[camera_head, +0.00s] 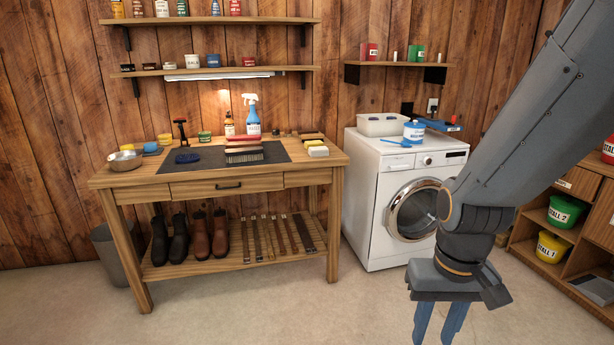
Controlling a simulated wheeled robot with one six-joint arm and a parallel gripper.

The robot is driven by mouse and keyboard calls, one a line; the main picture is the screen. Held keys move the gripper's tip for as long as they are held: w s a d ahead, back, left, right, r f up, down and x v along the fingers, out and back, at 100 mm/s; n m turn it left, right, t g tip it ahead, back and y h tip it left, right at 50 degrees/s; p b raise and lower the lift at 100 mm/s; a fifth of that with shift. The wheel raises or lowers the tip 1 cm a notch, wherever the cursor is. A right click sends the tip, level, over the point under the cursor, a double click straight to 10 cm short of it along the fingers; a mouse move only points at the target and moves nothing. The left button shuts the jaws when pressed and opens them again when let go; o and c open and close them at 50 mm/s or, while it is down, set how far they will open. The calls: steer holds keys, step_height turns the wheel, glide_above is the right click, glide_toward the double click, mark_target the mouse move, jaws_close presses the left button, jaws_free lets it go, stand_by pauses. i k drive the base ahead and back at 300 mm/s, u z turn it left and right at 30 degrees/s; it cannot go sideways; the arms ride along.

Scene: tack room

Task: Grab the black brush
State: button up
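A brush with dark bristles (244,159) lies on the dark mat (213,166) on the wooden workbench (222,183). A dark blue oval item (187,158), perhaps another brush, lies at the mat's left part. A dark-topped block (311,136) lies near the bench's right back edge. I cannot tell for sure which of these is the black brush. My gripper (438,327) hangs at the lower right, pointing down in front of the washing machine and far from the bench top. Its two blue fingers are apart with nothing seen between them. The fingertips run to the bottom edge of the picture.
A blue spray bottle (252,115) stands behind the mat. A metal bowl (125,160) and sponges (318,151) are on the bench. Boots (200,236) stand on its lower shelf. A white washing machine (390,215) is to the right. Open floor (300,312) lies in front.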

mark_target(239, 155)
steer(key=u, duration=0.3)
steer(key=i, duration=1.8)
steer(key=u, duration=0.7)
steer(key=i, duration=1.5)
steer(key=u, duration=0.2)
